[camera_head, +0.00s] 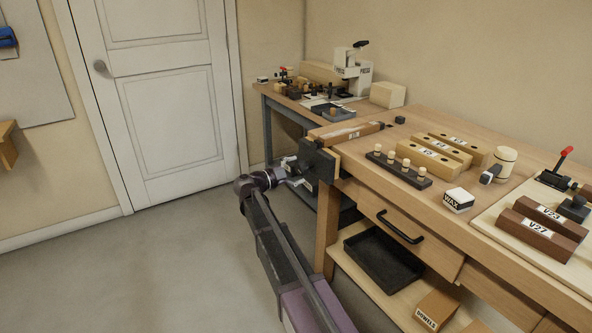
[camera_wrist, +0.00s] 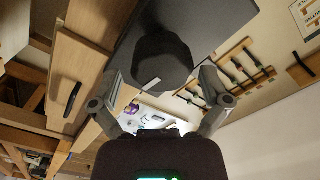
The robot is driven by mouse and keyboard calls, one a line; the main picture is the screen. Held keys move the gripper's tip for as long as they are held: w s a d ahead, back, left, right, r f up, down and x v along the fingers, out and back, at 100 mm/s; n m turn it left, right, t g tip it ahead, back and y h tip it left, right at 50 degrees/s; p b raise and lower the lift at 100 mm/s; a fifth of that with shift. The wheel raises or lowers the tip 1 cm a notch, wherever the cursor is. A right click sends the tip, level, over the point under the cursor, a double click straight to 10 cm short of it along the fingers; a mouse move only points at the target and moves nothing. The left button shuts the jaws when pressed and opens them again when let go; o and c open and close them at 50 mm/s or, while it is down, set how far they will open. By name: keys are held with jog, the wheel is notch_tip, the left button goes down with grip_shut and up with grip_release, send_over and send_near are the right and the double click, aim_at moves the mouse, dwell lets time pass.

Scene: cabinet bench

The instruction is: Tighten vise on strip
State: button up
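The vise (camera_head: 319,163) is a dark block on the left end of the wooden bench. A long brown strip (camera_head: 347,134) with a pale label lies at the bench's left edge, by the vise's top; whether the jaws touch it I cannot tell. My gripper (camera_head: 294,175) is just left of the vise's outer face. In the wrist view my gripper (camera_wrist: 160,82) is open, its fingers spread to either side of a dark round vise hub (camera_wrist: 162,58). Gaps show between the fingers and the hub. A small pale mark sits on the hub's lower edge.
The bench top holds a dark peg rack (camera_head: 398,169), wooden blocks (camera_head: 435,158), a WAX box (camera_head: 458,200) and a mallet-like tool (camera_head: 497,166). A drawer (camera_head: 400,225) and a black tray (camera_head: 383,258) are below. Open floor (camera_head: 130,270) lies left.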

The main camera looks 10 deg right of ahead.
jog(key=shift+a, duration=0.15)
jog(key=v, duration=0.7)
dwell(1.0)
jog(key=shift+w+n, duration=0.1)
jog(key=shift+n, duration=0.2)
jog(key=a+n, duration=0.1)
jog(key=n, duration=1.2)
jog(key=s+a+n, duration=0.1)
jog(key=n, duration=0.5)
jog(key=shift+a, duration=0.35)
jog(key=shift+d, duration=0.1)
jog(key=shift+x, duration=4.85)
